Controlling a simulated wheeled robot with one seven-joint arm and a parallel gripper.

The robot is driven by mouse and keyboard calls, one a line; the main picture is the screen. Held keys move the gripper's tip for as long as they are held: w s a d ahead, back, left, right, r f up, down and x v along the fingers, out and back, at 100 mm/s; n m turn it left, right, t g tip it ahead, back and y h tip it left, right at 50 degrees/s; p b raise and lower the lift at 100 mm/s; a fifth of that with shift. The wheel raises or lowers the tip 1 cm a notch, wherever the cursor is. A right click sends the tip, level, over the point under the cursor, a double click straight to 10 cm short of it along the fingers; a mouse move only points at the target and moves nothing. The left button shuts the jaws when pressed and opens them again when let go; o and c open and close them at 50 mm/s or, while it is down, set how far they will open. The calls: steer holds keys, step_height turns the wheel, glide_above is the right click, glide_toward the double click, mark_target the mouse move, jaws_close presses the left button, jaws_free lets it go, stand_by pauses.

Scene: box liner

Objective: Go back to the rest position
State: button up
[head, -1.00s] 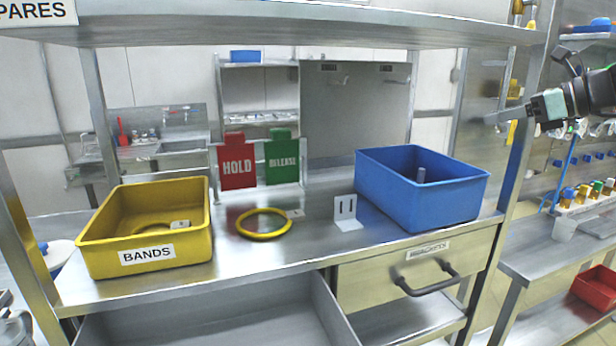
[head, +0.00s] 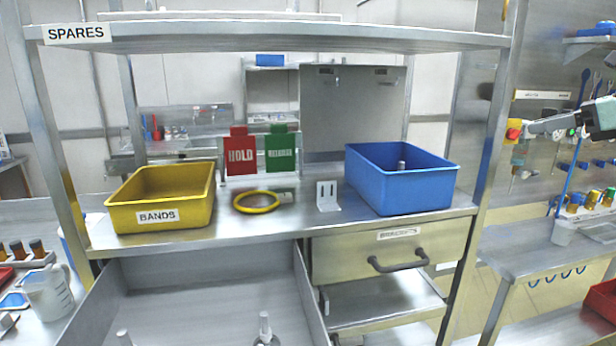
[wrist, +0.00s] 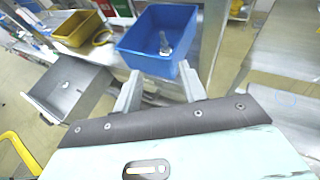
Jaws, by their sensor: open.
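My gripper (wrist: 158,88) is open and empty in the wrist view, its two fingers apart with the blue bin (wrist: 140,52) beyond them. In the head view my gripper (head: 530,128) is at the right, in the air to the right of the workbench and away from everything on it. The blue bin (head: 405,190) stands on the right of the bench top with a grey post inside. A yellow bin labelled BANDS (head: 190,190) stands on the left, and a yellow ring (head: 257,209) lies between the bins.
Red HOLD (head: 240,155) and green RELEASE (head: 281,155) signs stand behind the ring. A white slotted bracket (head: 327,196) stands beside the blue bin. A shelf (head: 280,42) spans above. An open drawer (head: 200,290) juts out below. A side bench (head: 530,250) stands at right.

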steer(key=s+a+f+n+g, duration=0.3)
steer(key=s+a+f+n, duration=0.15)
steer(key=a, duration=0.45)
steer(key=s+a+f+n+g+h, duration=0.1)
steer(key=s+a+f+n+g, duration=0.25)
steer(key=a+f+n, duration=0.35)
steer(key=s+a+f+n+g, duration=0.3)
steer(key=s+a+n, duration=0.1)
steer(key=a, duration=0.6)
steer(key=s+a+f+n+h, duration=0.2)
steer(key=s+f+n, duration=0.1)
steer(key=s+n, duration=0.3)
steer(key=s+a+f+n+h+b, duration=0.1)
steer(key=s+a+f+n+h, duration=0.1)
steer(key=s+f+n, duration=0.2)
steer(key=s+a+f+n+h, duration=0.2)
steer(key=s+f+n+h, duration=0.1)
steer(key=s+n, duration=0.7)
steer(key=shift+s+a+f+g, duration=0.15)
steer(key=shift+a+f+g, duration=0.15)
steer(key=shift+f, duration=0.25)
